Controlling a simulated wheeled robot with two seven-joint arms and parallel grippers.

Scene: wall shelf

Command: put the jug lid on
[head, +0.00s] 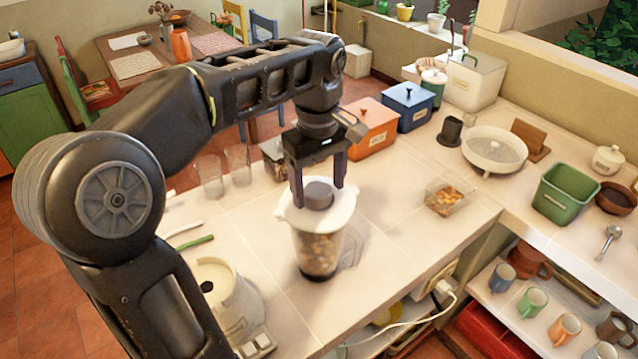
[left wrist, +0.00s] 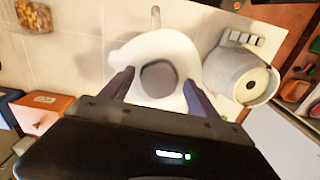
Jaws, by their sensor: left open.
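The clear blender jug (head: 318,251) stands upright on the counter, with brown, nut-like pieces inside. The white jug lid (head: 343,210) with a grey knob (head: 318,194) covers the jug's top and looks level; I cannot tell if it is fully pressed in. My left gripper (head: 318,197) is open, pointing down over the lid, one finger on each side of the knob. In the left wrist view, the lid (left wrist: 150,48) lies between and beyond the fingertips, with small gaps beside the knob. My right gripper is not in view.
The blender base (head: 226,298) stands left of the jug, near my left arm. A clear box of snacks (head: 445,197) is to the right. Orange (head: 372,125) and blue (head: 409,103) canisters and two glasses (head: 210,175) stand behind.

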